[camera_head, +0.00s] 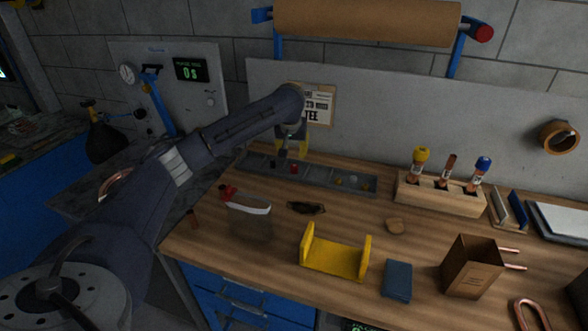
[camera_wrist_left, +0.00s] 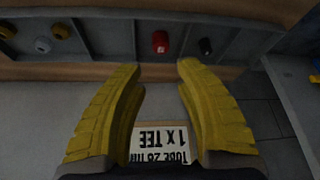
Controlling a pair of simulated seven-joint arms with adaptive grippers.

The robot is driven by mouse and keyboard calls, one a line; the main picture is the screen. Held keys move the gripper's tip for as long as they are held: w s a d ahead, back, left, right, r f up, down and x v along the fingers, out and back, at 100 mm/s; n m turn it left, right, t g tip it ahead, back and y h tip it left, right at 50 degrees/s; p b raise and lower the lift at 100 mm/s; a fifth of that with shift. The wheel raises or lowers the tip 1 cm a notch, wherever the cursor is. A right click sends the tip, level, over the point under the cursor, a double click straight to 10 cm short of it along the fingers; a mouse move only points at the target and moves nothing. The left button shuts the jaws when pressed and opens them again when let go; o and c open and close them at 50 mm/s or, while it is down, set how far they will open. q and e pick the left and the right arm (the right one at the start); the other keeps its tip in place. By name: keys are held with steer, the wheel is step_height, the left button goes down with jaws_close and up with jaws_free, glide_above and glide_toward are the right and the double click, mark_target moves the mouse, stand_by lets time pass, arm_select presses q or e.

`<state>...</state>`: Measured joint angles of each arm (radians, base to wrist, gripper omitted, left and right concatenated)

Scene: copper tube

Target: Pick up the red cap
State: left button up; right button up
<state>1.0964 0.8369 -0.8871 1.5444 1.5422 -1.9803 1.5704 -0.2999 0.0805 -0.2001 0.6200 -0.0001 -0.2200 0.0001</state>
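The red cap (camera_head: 294,169) sits in a compartment of the grey divided tray (camera_head: 262,163) at the back of the workbench. In the left wrist view the red cap (camera_wrist_left: 160,42) lies ahead of the fingertips, roughly centred between them. My left gripper (camera_head: 292,152) is at the tray, just above and behind the red cap in the head view. Its yellow fingers (camera_wrist_left: 158,66) are spread apart with nothing between them, and a gap shows between them and the cap. My right gripper is not in view.
A notice (camera_head: 319,105) hangs behind the tray. A wooden rack (camera_head: 440,196), a yellow cradle (camera_head: 335,262) and a red-topped container (camera_head: 248,214) stand on the bench.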

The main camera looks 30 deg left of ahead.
mark_target(294, 166)
arm_select(q)
steer(key=shift+x, duration=5.55)
steer(key=shift+s+f, duration=0.1)
steer(key=shift+s, duration=0.05)
steer(key=c, duration=0.5)
